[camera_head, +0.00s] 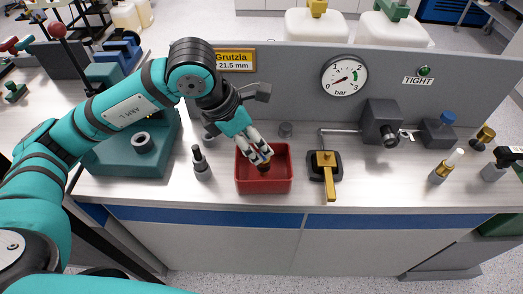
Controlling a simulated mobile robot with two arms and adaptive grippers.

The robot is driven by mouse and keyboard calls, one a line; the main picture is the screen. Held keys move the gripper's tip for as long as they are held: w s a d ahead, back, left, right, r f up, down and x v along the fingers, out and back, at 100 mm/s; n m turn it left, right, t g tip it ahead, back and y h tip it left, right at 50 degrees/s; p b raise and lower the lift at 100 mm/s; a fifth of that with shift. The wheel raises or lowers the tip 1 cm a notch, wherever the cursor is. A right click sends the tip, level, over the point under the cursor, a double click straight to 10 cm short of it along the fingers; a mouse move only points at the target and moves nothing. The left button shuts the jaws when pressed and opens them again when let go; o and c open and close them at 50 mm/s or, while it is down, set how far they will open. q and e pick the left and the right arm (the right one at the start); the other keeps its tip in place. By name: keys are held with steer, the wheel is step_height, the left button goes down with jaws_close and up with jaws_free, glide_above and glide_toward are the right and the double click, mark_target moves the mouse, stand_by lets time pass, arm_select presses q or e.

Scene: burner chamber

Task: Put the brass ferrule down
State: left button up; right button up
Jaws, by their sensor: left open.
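My left gripper (261,154) reaches down into the red tray (265,187) on the bench, with its jaws open. A small dark and brass-coloured piece, which looks like the brass ferrule (264,165), is in the tray right under the fingertips. The fingers partly cover it, and I cannot tell whether they touch it.
A dark upright tool (201,163) stands left of the tray, and a black block with a brass lever (328,175) stands right. A green fixture (135,160) is further left. A pressure gauge (344,75) is on the grey back panel. The front bench strip is clear.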

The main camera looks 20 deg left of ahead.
arm_select(q)
steer(key=v, duration=0.6)
steer(key=shift+r, duration=0.15)
